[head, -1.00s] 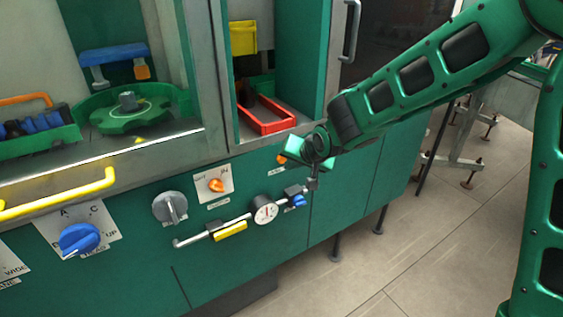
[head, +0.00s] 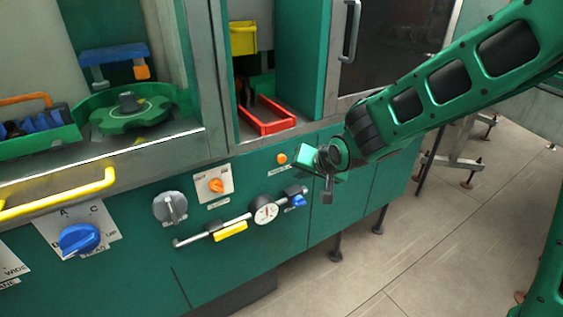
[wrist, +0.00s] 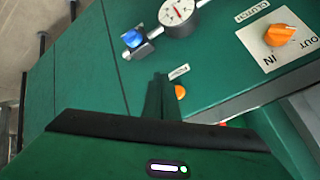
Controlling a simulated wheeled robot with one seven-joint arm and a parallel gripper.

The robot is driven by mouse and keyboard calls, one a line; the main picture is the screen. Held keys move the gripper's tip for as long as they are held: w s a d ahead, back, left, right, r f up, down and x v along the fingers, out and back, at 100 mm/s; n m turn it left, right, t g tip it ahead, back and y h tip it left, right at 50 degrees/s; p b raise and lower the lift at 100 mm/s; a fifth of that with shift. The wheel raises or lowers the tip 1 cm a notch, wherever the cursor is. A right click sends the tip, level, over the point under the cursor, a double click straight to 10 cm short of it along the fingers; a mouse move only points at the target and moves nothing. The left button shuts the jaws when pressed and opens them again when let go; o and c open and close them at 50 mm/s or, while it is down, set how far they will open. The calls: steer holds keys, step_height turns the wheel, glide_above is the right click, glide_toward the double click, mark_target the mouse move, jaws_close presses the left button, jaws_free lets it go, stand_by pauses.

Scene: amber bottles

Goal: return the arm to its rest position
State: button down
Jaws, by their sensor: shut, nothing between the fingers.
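My gripper (head: 327,190) is at the end of my green arm, in front of the right part of the green machine's front panel (head: 345,205). It is small and partly turned away in the head view. In the wrist view my gripper's fingers (wrist: 160,90) show as a narrow dark green pair close together, with nothing between them. They stand apart from the dial gauge (wrist: 177,12) and the blue knob (wrist: 132,38). The orange button (wrist: 180,92) shows just beside the fingertips in the wrist view; in the head view it is left of my gripper.
A pipe with a yellow lever (head: 230,231) and a gauge runs along the panel. A red tray (head: 266,118) sits in the open bay above. A vertical door handle (head: 351,32) is at the upper right. Open tiled floor (head: 440,240) lies right of the machine.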

stand_by(0.3)
steer(key=s+d+r+m+g+h, duration=0.1)
steer(key=s+d+h, duration=0.15)
steer(key=d, duration=0.65)
steer(key=s+d+r+g+h, duration=0.1)
steer(key=s+d, duration=0.3)
steer(key=d, duration=0.6)
steer(key=s+d+r+m+g+h, duration=0.1)
steer(key=s+d+h, duration=0.15)
steer(key=d, duration=0.65)
steer(key=s+d+m+g, duration=0.1)
steer(key=s+d, duration=0.2)
steer(key=s, duration=0.5)
steer(key=s+d+r+g+y, duration=0.1)
steer(key=s+d+g, duration=0.1)
steer(key=s, duration=0.7)
steer(key=s+d+r+m+g+y, duration=0.1)
steer(key=s+d, duration=0.4)
steer(key=s, duration=0.3)
steer(key=shift+s+m+g, duration=0.2)
steer(key=shift+m+g, duration=0.1)
steer(key=shift+g, duration=0.1)
steer(key=shift+w+f, duration=0.25)
steer(key=shift+w, duration=0.4)
